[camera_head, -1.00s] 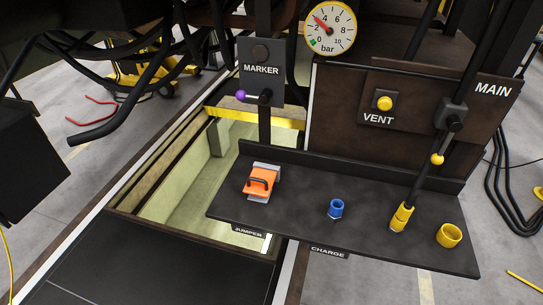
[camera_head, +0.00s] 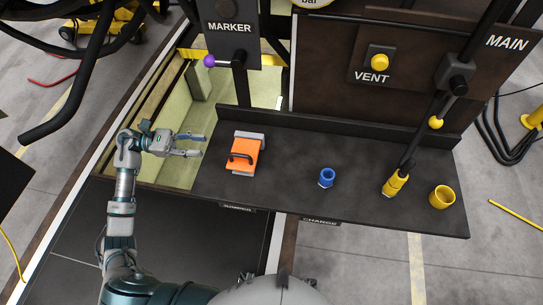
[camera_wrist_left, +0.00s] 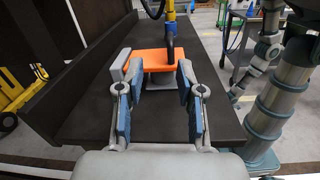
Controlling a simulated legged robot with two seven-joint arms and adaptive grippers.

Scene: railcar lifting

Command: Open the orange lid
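The orange lid (camera_head: 243,152) lies flat on the black shelf (camera_head: 290,156), left of the blue fitting. It has a black handle and grey pieces at its ends. My left gripper (camera_head: 202,146) is just left of the lid, open, fingers pointing right at it, with a gap between. In the left wrist view, the orange lid (camera_wrist_left: 152,60) and its black handle (camera_wrist_left: 172,45) are ahead, and the gripper's two fingers (camera_wrist_left: 156,74) are spread apart with nothing between them. My right gripper is not seen in the head view.
A blue fitting (camera_head: 326,177), a yellow coupling (camera_head: 395,184) and a yellow ring (camera_head: 441,197) stand right of the lid. The MARKER panel with a purple knob (camera_head: 209,61) rises behind. An open pit (camera_head: 200,110) lies left of the shelf.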

